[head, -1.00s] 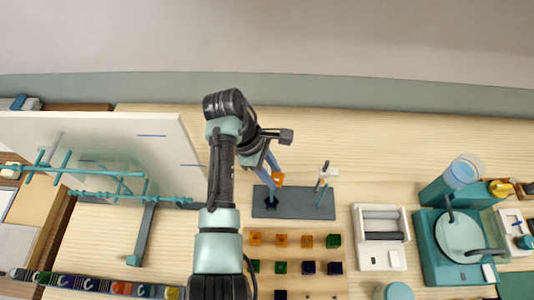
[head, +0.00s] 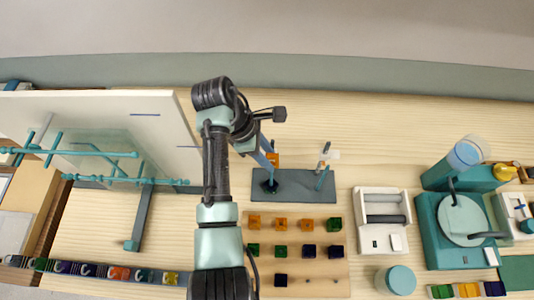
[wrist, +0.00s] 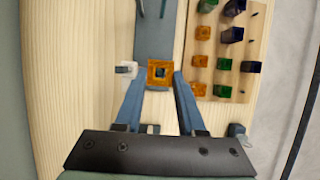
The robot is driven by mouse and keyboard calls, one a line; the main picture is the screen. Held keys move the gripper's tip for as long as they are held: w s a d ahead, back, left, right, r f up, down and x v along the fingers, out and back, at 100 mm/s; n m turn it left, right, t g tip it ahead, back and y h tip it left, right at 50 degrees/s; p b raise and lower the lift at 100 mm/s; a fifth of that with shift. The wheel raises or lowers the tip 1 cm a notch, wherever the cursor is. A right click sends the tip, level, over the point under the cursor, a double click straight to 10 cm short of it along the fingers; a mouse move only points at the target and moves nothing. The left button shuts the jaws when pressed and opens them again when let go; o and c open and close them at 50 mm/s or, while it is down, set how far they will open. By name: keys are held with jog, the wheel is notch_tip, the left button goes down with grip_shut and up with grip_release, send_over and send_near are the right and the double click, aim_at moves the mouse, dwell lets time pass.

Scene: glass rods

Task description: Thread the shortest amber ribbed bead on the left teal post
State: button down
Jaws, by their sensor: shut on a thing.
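My gripper (wrist: 159,80) is shut on an amber square bead (wrist: 160,74), its hole facing the wrist camera, with something dark blue showing inside it. In the head view the amber bead (head: 272,159) is held above the left end of a dark slate base plate (head: 295,186). I cannot tell whether the bead is around the post tip. A second teal post (head: 322,179) stands on the plate's right part. The bead's ribs are too small to make out.
A wooden board (head: 322,284) with several amber, green and purple beads lies just in front of the plate. A white device with rollers (head: 382,240) and a teal machine (head: 428,225) stand to the right. A teal rod stand (head: 143,215) is at left.

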dwell(0.5)
jog(key=shift+f+b, duration=2.25)
jog(key=shift+f, duration=2)
jog(key=shift+c, duration=2.1)
grip_release()
jog(key=shift+r, duration=0.1)
jog(key=p+v, duration=0.2)
jog(key=v, duration=1.1)
